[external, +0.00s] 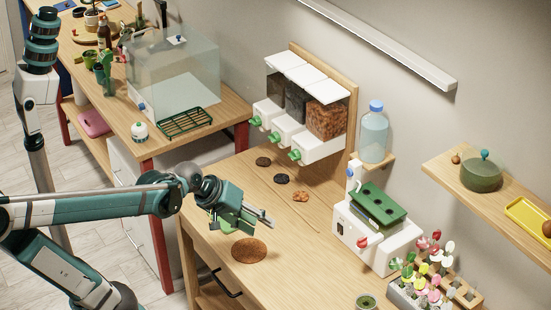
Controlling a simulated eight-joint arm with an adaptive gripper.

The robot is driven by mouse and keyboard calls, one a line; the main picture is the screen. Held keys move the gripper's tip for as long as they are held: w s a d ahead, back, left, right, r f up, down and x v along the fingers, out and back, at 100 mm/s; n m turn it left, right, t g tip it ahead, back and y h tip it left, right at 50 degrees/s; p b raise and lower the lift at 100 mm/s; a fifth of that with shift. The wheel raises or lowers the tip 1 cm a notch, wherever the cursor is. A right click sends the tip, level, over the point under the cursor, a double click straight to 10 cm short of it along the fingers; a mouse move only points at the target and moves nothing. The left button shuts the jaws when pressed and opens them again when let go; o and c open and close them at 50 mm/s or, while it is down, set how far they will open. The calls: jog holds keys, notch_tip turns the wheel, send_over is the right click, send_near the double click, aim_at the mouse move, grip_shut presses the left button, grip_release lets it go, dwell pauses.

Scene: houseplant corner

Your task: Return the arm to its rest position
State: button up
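My arm reaches in from the left in the external view. My gripper (268,220) is over the wooden workbench (215,236), behind and above a round brown mat (249,250). Its fingers point to the right. They look close together, but the view is too small to tell whether they are open or shut. I see no object held in it.
A dispenser with green taps (318,147) stands at the back of the bench. A white machine with a green top (375,235) and a tray of colourful plant tags (418,290) stand to the right. Small dark piles and a thin stick (305,217) lie behind the gripper.

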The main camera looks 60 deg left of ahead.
jog(key=s+d+m+y, duration=0.1)
jog(key=s+d+m, duration=0.1)
jog(key=s+m, duration=0.5)
jog(key=shift+s+g+y, duration=0.3)
jog(key=shift+s+y, duration=0.1)
jog(key=shift+s, duration=0.55)
dwell(2.3)
